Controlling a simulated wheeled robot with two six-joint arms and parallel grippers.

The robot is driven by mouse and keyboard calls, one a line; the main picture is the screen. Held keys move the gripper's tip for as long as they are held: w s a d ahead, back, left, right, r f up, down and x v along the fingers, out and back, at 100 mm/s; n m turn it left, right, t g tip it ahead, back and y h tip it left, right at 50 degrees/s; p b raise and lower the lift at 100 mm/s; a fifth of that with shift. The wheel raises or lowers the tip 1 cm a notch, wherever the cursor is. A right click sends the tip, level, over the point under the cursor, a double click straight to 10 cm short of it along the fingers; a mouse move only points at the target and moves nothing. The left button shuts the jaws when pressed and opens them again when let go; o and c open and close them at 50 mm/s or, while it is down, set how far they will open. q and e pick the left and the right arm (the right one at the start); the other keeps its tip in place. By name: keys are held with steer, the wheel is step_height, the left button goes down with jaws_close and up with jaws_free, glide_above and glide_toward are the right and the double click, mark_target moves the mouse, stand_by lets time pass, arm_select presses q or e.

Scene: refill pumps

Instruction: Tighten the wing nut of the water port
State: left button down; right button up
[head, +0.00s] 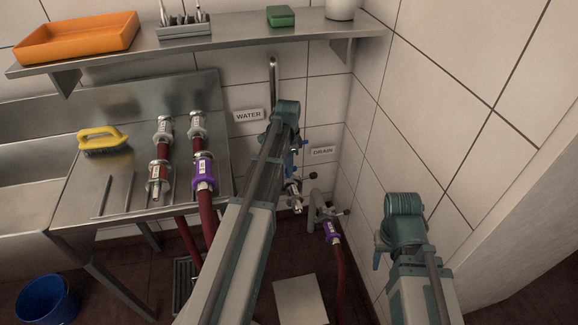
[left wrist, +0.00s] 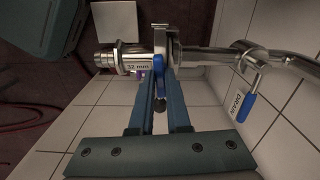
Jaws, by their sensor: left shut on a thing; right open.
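In the left wrist view, the blue wing nut (left wrist: 159,73) sits on the steel clamp (left wrist: 160,42) of the water port. My left gripper (left wrist: 160,86) is shut on the wing nut, one finger on each side. A steel coupling (left wrist: 135,62) marked 32 mm joins the clamp at left, and a steel pipe (left wrist: 205,57) joins it at right. In the head view the coupling (head: 293,189) hangs below my left gripper (head: 293,158); my arm hides much of the port. The WATER sign (head: 248,115) is beside it. My right gripper (head: 383,243) is apart at right, open.
The drain port (head: 318,208) with a purple-collared hose (head: 332,232) is low at right, below the DRAIN sign (head: 323,151). Hoses with fittings (head: 202,170) lie on the steel counter (head: 120,170) at left. A shelf (head: 220,45) runs above. The right wall is close.

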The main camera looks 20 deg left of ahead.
stand_by(0.5)
arm_select(q)
steer(key=c, duration=0.9)
jaws_free()
steer(key=shift+r, duration=0.15)
step_height(320, 180, up, 14)
steer(key=p, duration=1.3)
steer(key=shift+s+a+f+p, duration=0.1)
steer(key=shift+f+p, duration=0.15)
steer(key=shift+p, duration=0.15)
